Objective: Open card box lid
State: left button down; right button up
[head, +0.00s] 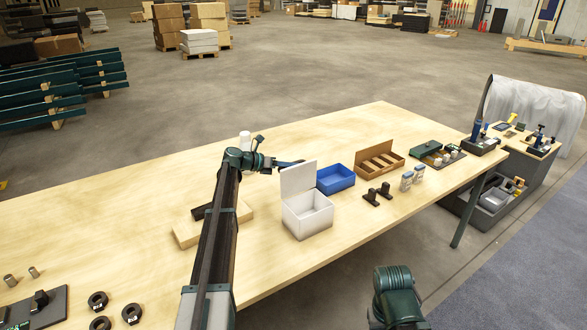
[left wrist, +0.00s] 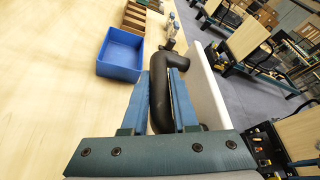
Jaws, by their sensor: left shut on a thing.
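The white card box (head: 307,217) stands on the wooden table, and its inside shows empty. Its lid (head: 298,178) stands about upright at the far side of the box. In the left wrist view the white lid (left wrist: 207,92) is seen nearly edge-on, with a black bow handle (left wrist: 159,100) on its outer face. My left gripper (head: 293,163) is behind the lid in the head view. Its two blue fingers in the left wrist view (left wrist: 164,75) lie on both sides of the handle bar and are shut on it. My right gripper is out of view.
A blue bin (head: 336,179) stands just beyond the box, then a brown divided tray (head: 379,160). Black stands (head: 377,194) and small packs (head: 412,179) are to the right. A wooden block (head: 186,234) lies left of the box.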

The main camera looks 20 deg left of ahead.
pick_arm(q)
jog(key=shift+w+a+f, duration=0.1)
jog(key=shift+w+a, duration=0.05)
jog(key=shift+a, duration=0.05)
dwell(0.4)
jog(key=c, duration=0.7)
grip_release()
jog(key=p+v, duration=0.4)
jog(key=v, duration=0.9)
jog(key=shift+s+a, duration=0.25)
jog(key=shift+a, duration=0.05)
jog(key=shift+a, duration=0.1)
